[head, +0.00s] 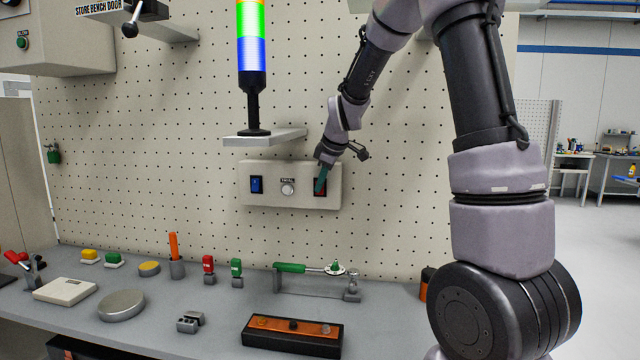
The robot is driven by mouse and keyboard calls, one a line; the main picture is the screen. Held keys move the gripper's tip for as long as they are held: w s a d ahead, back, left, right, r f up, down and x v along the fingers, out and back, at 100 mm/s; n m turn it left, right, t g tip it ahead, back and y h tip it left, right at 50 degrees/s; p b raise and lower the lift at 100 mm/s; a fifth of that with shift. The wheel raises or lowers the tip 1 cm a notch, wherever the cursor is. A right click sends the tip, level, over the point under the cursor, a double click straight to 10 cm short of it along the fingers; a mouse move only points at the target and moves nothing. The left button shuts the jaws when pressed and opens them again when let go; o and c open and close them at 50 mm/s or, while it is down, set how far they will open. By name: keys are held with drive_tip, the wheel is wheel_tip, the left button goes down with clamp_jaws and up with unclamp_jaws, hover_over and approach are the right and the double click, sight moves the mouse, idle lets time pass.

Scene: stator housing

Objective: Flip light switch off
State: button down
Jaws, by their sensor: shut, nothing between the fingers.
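A beige switch box (267,198) is fixed to the pegboard wall below a small shelf. A blue rocker switch (256,185) is at its left, and a round white knob or button (287,188) with a label above it is in the middle. A dark red switch (319,191) is at its right, partly hidden by my gripper. My gripper (321,180) is shut and empty, its greenish fingers pointing down in front of the red switch. I cannot tell whether the fingertips touch it. The position of each rocker is too small to tell.
A signal tower (251,65), lit green, yellow and blue, stands on the small shelf (264,138) just above the box. The workbench (215,318) below holds several tools, buttons and a black-and-orange box (292,335).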

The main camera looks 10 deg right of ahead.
drive_tip(key=shift+w+f, duration=0.15)
idle(0.4)
drive_tip(key=shift+r, duration=0.8)
